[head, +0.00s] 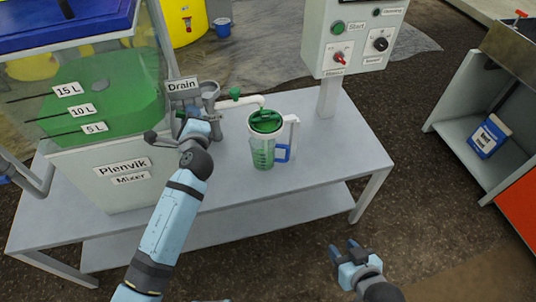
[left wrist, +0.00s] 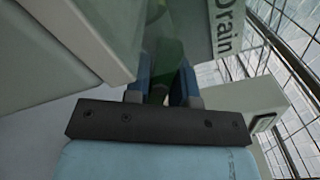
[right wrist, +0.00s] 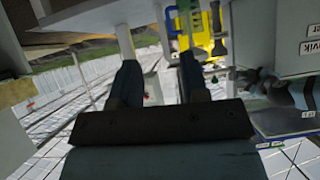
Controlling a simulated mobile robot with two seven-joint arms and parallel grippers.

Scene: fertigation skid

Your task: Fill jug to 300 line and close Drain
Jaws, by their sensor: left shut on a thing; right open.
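A white spout (head: 250,101) with a green knob (head: 235,93) ends over the jug's rim. The Drain label (head: 183,86) is on the mixer beside it. My left gripper (head: 194,127) is below this label, shut on a green handle (left wrist: 165,65), seen between its fingers in the left wrist view; the head view hides the grip. My right gripper (head: 346,252) is open and empty in front of the table.
The Plenvik mixer tank (head: 95,100) with green liquid fills the table's left side. A control box (head: 352,40) with Start button and knobs stands on a post at right. The table top (head: 315,160) right of the jug is clear. A shelf (head: 455,135) holds a blue-and-white container (head: 489,136).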

